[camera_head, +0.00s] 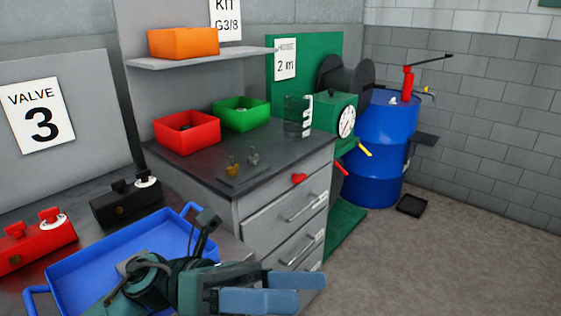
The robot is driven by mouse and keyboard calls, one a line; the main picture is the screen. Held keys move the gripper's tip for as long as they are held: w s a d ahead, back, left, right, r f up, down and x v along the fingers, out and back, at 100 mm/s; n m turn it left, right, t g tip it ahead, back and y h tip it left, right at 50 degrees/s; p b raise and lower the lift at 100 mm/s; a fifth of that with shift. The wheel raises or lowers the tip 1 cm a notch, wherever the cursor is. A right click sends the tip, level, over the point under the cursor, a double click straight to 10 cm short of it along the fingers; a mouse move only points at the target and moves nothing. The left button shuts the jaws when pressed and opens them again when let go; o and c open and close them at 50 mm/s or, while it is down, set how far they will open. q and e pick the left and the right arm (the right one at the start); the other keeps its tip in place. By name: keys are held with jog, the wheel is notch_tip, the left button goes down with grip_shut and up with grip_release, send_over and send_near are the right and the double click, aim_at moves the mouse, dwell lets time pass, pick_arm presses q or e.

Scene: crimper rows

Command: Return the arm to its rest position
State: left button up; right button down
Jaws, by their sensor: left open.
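My left gripper (318,288) shows at the bottom centre in the head view. Its two blue-grey fingers point right and stand apart with nothing visible between them. The arm behind it, teal and black, covers part of the blue tray (62,277) on the bench at the lower left. The gripper appears in front of the lower drawers of the grey cabinet (253,222). My right gripper is not in view.
Red (187,132) and green (241,113) bins and small brass and grey fittings stand on the cabinet top. An orange bin (183,43) sits on the shelf. A blue drum (375,185) stands behind at right. The floor (460,270) at lower right is clear.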

pick_arm(q)
jog(key=w+a+f+n+t+y+p, duration=0.1)
jog(key=w+a+f+n+t+y, duration=0.3)
jog(key=n+t, duration=0.95)
jog(key=w+a+f+n+t+y+p, duration=0.1)
jog(key=w+a+f+n+t+y, duration=0.2)
jog(key=w+f+n+t, duration=1)
jog(key=s+a+f+n+g+y, duration=0.4)
jog(key=s+f+n+g+y, duration=0.1)
jog(key=s+f+n, duration=0.3)
jog(key=s+a+f+n+g+y, duration=0.4)
jog(key=s+f+n+g+y, duration=0.1)
jog(key=s+f+n, duration=0.4)
jog(key=shift+s+n, duration=0.45)
jog(key=shift+n, duration=0.8)
jog(key=shift+g, duration=0.25)
